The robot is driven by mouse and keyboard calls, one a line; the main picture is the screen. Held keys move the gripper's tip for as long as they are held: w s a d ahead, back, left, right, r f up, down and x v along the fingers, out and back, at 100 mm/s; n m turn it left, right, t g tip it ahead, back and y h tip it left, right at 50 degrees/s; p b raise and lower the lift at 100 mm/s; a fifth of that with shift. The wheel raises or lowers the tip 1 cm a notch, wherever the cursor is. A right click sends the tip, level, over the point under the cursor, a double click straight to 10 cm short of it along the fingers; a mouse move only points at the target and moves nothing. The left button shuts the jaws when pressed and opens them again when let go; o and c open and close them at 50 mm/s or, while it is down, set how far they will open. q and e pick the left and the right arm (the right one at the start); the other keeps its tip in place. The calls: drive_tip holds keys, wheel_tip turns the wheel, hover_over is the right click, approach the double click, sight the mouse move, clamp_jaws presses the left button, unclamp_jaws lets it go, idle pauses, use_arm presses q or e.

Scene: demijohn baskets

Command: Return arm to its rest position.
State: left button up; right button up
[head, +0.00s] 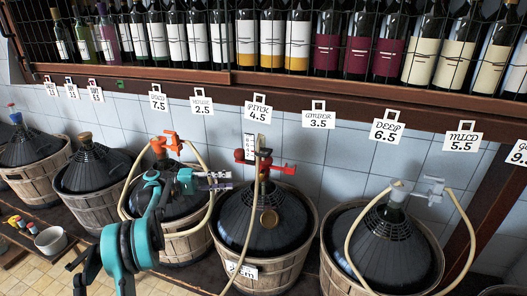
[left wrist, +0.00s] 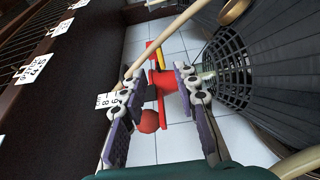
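My left arm (head: 140,238) comes up from the bottom of the head view, teal and black. My left gripper (head: 230,180) points right, in front of the demijohn with the orange stopper. In the left wrist view its two fingers (left wrist: 157,74) stand apart with nothing held between them. A red tap (head: 272,164) on the middle demijohn (head: 260,220) is to the right of the fingertips. It also shows beyond the fingers in the left wrist view (left wrist: 174,82). My right gripper is not in view.
Demijohns in wooden baskets stand in a row, including one with a grey tap (head: 385,245) at right. Pale hoses (head: 250,225) hang in front. A bottle shelf (head: 300,105) with price tags runs above. A white bucket (head: 50,240) is at lower left.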

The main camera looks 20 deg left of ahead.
use_arm(q)
drive_tip(key=s+d+r+g+y, duration=0.1)
drive_tip(key=s+d+y, duration=0.3)
drive_tip(key=d, duration=0.5)
drive_tip(key=s+d+r+y, duration=0.1)
drive_tip(key=s+d+y, duration=0.35)
drive_tip(key=d, duration=0.45)
drive_tip(key=s+f+m+t+y, duration=0.1)
drive_tip(key=s+f+y, duration=0.3)
drive_tip(key=s, duration=0.7)
drive_tip(key=s+f+m+t+y, duration=0.1)
drive_tip(key=s+f+m+y, duration=0.2)
drive_tip(key=s, duration=0.9)
wheel_tip(320, 180, down, 3)
drive_tip(key=shift+a+f+y, duration=0.1)
drive_tip(key=shift+a+y, duration=0.05)
drive_tip(key=shift+y, duration=0.6)
drive_tip(key=shift+s, duration=0.1)
drive_tip(key=shift+a, duration=0.15)
